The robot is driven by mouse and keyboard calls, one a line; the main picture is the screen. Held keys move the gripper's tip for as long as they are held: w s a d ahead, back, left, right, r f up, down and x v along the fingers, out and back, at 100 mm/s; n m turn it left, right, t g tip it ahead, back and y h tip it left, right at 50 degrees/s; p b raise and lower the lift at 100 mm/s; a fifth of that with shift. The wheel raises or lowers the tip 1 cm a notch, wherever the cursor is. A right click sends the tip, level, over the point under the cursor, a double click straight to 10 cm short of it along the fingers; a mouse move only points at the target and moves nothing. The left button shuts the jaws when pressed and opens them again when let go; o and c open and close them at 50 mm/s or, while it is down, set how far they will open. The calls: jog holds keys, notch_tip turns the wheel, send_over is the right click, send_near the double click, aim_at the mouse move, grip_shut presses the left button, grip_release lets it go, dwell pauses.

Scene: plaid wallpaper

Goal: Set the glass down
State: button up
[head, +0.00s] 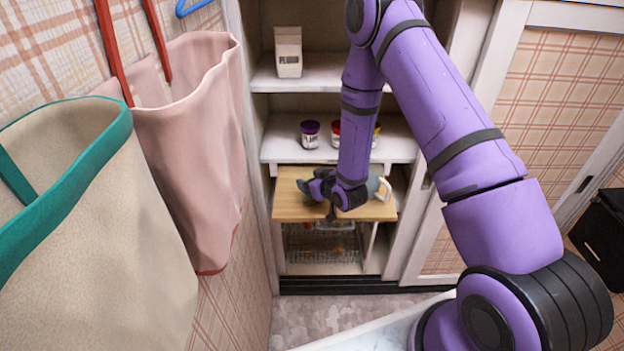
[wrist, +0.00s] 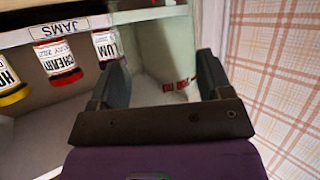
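My gripper (head: 316,199) is low over the wooden board (head: 290,210) in the cabinet, with its fingers toward the left. In the wrist view its two dark fingers (wrist: 160,68) stand wide apart, and I see nothing held between them. I cannot make out a glass in either view; a clear one could be lost against the pale wall. A grey-blue vessel with a pale handle (head: 385,188) stands on the board, partly hidden behind my arm.
Jars (head: 310,135) stand on the shelf above, one also in the wrist view (wrist: 57,62) near a "JAMS" label (wrist: 54,37). A flour carton (head: 288,52) is higher up. A wire basket (head: 322,258) is below the board. Hanging bags (head: 190,150) crowd the left.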

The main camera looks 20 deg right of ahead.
jog(key=o, duration=0.4)
jog(key=shift+o, duration=0.2)
jog(key=v, duration=1.2)
jog(key=s+d+r+m+g+h, duration=0.1)
jog(key=d+r+g+h, duration=0.1)
jog(key=r, duration=1)
jog(key=s+d+r+g+h, duration=0.2)
jog(key=r, duration=1)
jog(key=s+r+m+g, duration=0.1)
jog(key=s+r+g, duration=0.1)
jog(key=s+r, duration=0.5)
jog(key=s+r+m+g, duration=0.1)
jog(key=s+r, duration=0.6)
jog(key=s, duration=1)
jog(key=shift+a+m+g, duration=0.25)
jog(key=shift+m+g, duration=0.15)
jog(key=shift+m, duration=0.1)
